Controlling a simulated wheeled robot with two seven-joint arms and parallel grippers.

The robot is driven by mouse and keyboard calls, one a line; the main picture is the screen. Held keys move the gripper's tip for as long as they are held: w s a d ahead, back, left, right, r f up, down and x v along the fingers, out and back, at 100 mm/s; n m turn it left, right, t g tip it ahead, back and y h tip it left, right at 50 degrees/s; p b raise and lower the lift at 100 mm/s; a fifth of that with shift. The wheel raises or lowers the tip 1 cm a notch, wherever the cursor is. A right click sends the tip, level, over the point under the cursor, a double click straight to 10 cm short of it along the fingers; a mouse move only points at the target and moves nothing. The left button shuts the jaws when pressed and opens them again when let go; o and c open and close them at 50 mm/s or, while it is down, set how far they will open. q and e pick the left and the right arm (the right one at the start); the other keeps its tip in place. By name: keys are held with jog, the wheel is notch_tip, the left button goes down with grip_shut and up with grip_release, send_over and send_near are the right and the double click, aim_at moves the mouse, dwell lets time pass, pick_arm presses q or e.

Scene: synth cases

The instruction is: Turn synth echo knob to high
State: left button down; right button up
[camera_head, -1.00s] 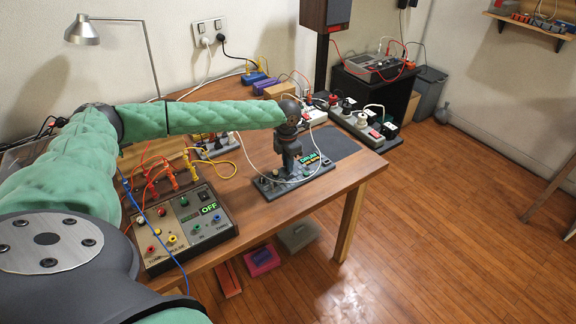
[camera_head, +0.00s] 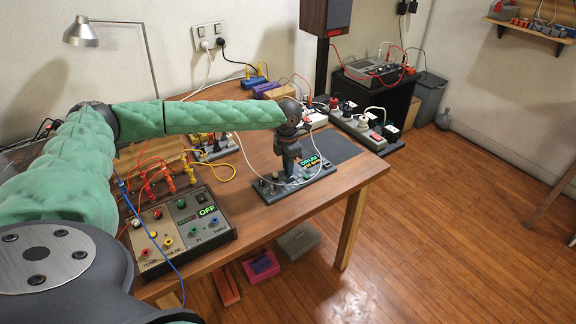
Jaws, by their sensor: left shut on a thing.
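A small grey synth module (camera_head: 318,176) with a lit green and orange display reading "DRUM" lies on the wooden table near its right end. My left gripper (camera_head: 289,172) points down onto the middle of this module, shut on a knob that its fingers hide. I cannot read the knob's setting or any echo label. A larger box (camera_head: 165,219) with colored jacks and a lit "OFF" display sits at the table's front left. My right gripper is not in view.
Cables run across the wooden table (camera_head: 262,228), and a white one loops beside my left gripper. A dark mat (camera_head: 335,147) lies right of the module. Power strips (camera_head: 362,130) and a speaker (camera_head: 325,15) stand behind. The floor at right is clear.

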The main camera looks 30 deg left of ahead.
pick_arm(q)
jog(key=c, duration=1.3)
grip_release()
jog(key=shift+c, duration=0.2)
